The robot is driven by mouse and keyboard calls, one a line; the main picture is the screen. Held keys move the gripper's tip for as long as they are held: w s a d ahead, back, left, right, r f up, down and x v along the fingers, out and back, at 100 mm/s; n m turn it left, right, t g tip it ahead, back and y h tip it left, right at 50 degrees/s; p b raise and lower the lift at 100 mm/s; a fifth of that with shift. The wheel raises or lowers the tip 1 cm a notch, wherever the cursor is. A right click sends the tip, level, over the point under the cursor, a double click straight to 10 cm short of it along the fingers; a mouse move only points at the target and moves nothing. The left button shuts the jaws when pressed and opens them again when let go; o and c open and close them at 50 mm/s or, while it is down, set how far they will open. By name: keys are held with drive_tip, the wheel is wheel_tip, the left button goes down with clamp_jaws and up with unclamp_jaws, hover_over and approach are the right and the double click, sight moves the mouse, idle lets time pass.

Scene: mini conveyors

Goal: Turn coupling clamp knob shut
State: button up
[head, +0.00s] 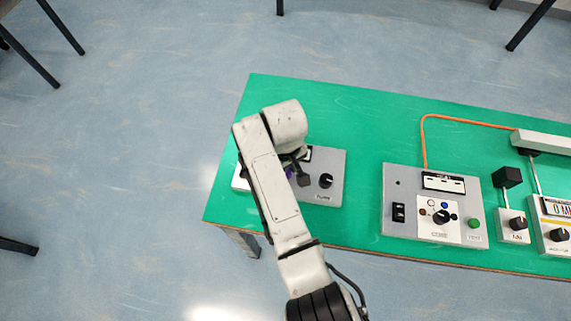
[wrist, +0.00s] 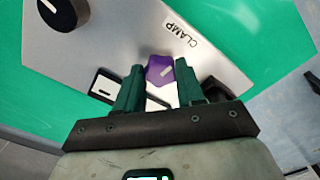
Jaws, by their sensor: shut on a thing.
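The purple clamp knob (wrist: 160,66) stands on a grey panel (wrist: 105,50) beside a printed CLAMP label (wrist: 182,35). A short white pointer line on its top lies at a slant. My gripper (wrist: 158,83) has its two green fingers on either side of the knob, shut on it. In the head view only a small purple bit of the knob (head: 289,172) shows beside my gripper (head: 298,172). My arm covers much of the panel (head: 336,163) there.
A black knob (wrist: 62,12) sits on the same panel; it also shows in the head view (head: 326,181). A larger control box (head: 395,171) and smaller knob units (head: 513,224) stand to the right. Bare green table (head: 365,130) lies between them.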

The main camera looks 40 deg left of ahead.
drive_tip(key=m+p, duration=0.1)
drive_tip(key=m, duration=0.2)
drive_tip(key=shift+r+m, duration=0.15)
drive_tip(key=shift+m, duration=0.25)
drive_tip(key=shift+m+p, duration=0.45)
drive_tip(key=shift+m, duration=1.35)
drive_tip(key=o, duration=1)
drive_tip(key=shift+o, duration=0.2)
wheel_tip(320, 180, up, 11)
drive_tip(key=shift+f, duration=0.2)
